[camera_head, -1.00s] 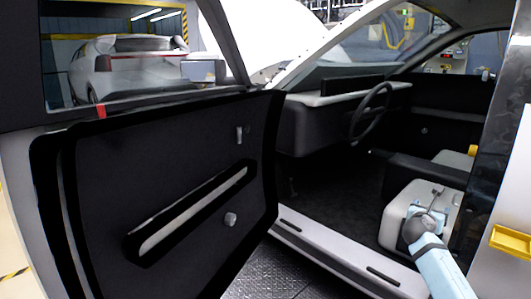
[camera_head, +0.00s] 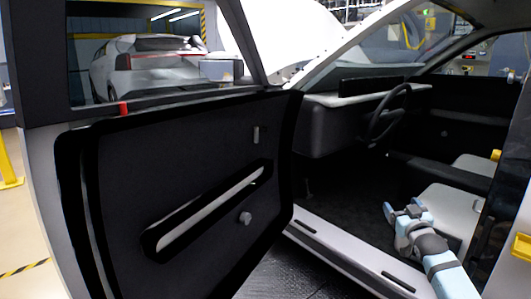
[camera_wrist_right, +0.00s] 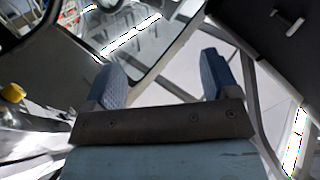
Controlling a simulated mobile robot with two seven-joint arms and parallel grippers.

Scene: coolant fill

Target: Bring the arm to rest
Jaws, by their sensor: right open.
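My right arm comes in from the lower right in the head view. Its right gripper (camera_head: 404,207) is inside the car's door opening, in front of the white seat (camera_head: 451,205). The fingers are apart, with nothing seen between them. In the right wrist view the two blue-grey finger pads (camera_wrist_right: 162,78) stand wide apart and the gap is empty. My left gripper is in neither view.
The open black car door (camera_head: 180,195) fills the left of the head view. The pale sill (camera_head: 345,255) runs below the arm, and the steering wheel (camera_head: 388,112) is beyond it. A yellow part (camera_head: 522,246) is at the right edge.

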